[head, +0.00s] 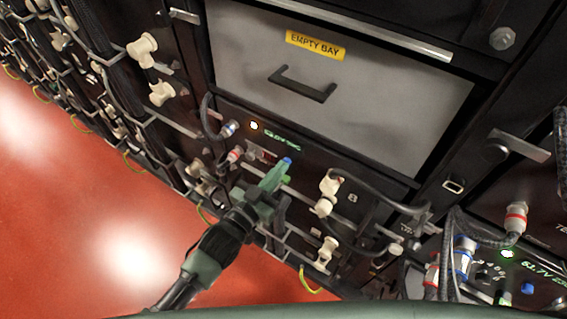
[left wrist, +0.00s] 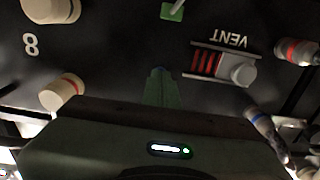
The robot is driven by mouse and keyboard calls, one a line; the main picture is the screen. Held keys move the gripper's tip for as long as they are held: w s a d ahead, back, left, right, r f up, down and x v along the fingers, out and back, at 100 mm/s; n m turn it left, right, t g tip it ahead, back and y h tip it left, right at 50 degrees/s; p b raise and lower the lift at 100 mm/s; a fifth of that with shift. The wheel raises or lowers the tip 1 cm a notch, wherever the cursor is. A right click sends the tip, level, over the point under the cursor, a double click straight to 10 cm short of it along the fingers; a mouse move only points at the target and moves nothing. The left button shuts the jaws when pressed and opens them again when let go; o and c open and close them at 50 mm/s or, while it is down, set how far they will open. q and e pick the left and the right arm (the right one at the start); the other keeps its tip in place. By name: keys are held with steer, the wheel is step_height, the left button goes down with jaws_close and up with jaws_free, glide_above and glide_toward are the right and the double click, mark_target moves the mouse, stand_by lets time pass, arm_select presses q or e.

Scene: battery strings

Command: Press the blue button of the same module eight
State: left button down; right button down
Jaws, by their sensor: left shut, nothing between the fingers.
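Module eight is a dark panel with a white "8" (head: 352,198), which also shows upside down in the left wrist view (left wrist: 31,44). Its blue button (head: 287,160) shows at the tip of my left gripper (head: 279,170). In the left wrist view only a faint blue spot (left wrist: 158,70) shows at the tips of the green fingers (left wrist: 160,85); the fingers hide the rest. The left gripper is shut and empty, pointing at the panel. I cannot tell whether it touches the button. My right gripper is not in view.
Above is a grey drawer labelled "EMPTY BAY" (head: 315,45). Around the button are a VENT slider (left wrist: 207,62), cream connectors (head: 330,184), a red-ringed plug (head: 235,155) and a blue-ringed plug (head: 229,128). Another module (head: 508,265) with cables is at right. Red floor (head: 90,180) lies lower left.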

arm_select(q)
steer(key=shift+w+d, duration=0.1)
steer(key=p+v, duration=0.3)
steer(key=v, duration=0.5)
stand_by(0.5)
stand_by(0.4)
